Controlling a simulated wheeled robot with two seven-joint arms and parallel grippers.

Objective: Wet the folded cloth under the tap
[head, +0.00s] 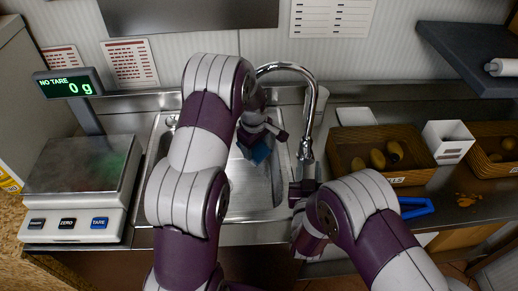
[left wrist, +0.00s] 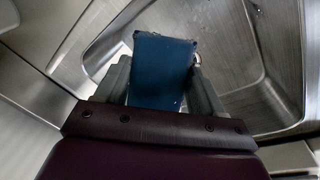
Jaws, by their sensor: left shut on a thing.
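The folded cloth (head: 257,152) is blue and hangs over the sink basin (head: 246,190). My left gripper (head: 262,135) is shut on it; in the left wrist view the cloth (left wrist: 162,72) sits between the two fingers. The chrome tap (head: 312,95) stands at the sink's right side and arches left; its spout end is hidden behind my left arm. No water stream can be made out. My right gripper (head: 303,188) is just in front of the tap's base; its fingers are dark and partly hidden, so I cannot tell whether they touch anything.
A scale (head: 82,172) reading 0 g stands left of the sink. To the right are a basket (head: 350,142) with brownish-yellow produce, a white box (head: 447,142), another basket (head: 490,150) and a blue-handled item (head: 416,208). A dark shelf (head: 470,58) juts out at upper right.

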